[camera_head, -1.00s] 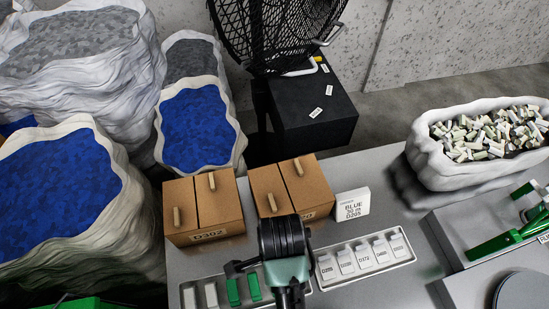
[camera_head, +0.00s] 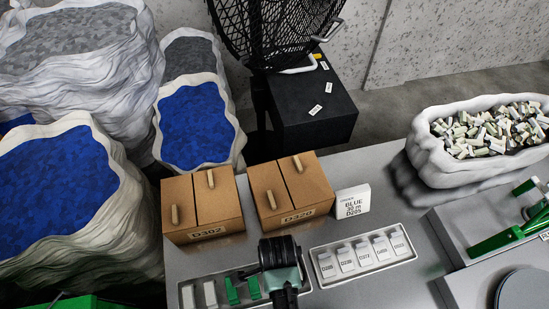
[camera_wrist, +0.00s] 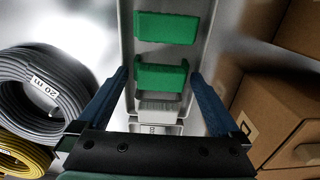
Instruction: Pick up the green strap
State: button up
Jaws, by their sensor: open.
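Two green straps lie in the grey tray (camera_head: 188,290) at the front of the table, the left one (camera_head: 232,291) and the right one (camera_head: 254,288). The wrist view shows one green strap (camera_wrist: 167,27) farther ahead and another green strap (camera_wrist: 162,76) nearer. My gripper (camera_wrist: 160,82) is open, its two blue fingers on either side of the nearer strap; I cannot tell whether they touch it. In the head view my gripper (camera_head: 243,273) is low over the tray, partly hidden by my wrist.
White pieces (camera_head: 210,293) share the tray. A second tray (camera_head: 315,262) holds several labelled white blocks. Cardboard boxes (camera_head: 203,207) (camera_head: 290,193) stand behind. Grey cable coils (camera_wrist: 42,92) and a yellow coil (camera_wrist: 22,158) lie beside the tray in the wrist view.

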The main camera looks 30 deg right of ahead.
jog(key=shift+c, duration=0.2)
jog(key=c, duration=1)
jog(key=shift+r, duration=0.1)
